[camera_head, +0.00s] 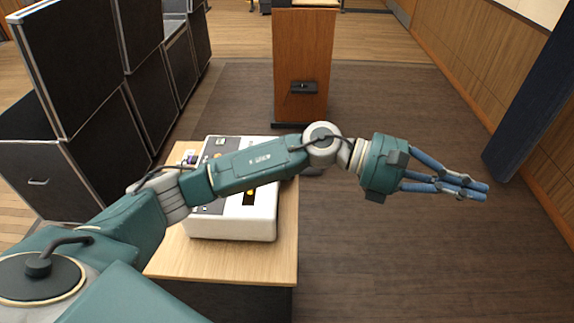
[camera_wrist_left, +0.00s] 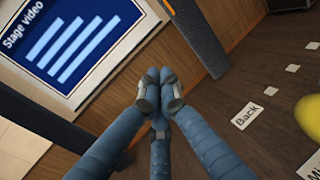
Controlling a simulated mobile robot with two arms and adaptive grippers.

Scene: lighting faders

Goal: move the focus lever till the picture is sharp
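A white console (camera_head: 258,229) stands on a wooden table, with my left arm across its top. A small amber patch shows on its face; I cannot make out the focus lever, and much of the face is hidden by the arm. My left gripper (camera_head: 475,188) is out in the air right of the table, well apart from the console. In the left wrist view its blue fingers (camera_wrist_left: 160,100) meet at the tips with nothing between them. A screen (camera_wrist_left: 75,45) marked "Stage video" shows pale slanted bars; I cannot judge its exact sharpness. My right gripper is out of view.
The wooden table (camera_head: 225,262) has a bare front strip. Black cases (camera_head: 85,65) are stacked at the left. A wooden lectern (camera_head: 302,65) stands behind. Dark floor (camera_head: 400,270) at the right is open. A floor label "Back" (camera_wrist_left: 244,115) and a yellow object (camera_wrist_left: 310,115) show below.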

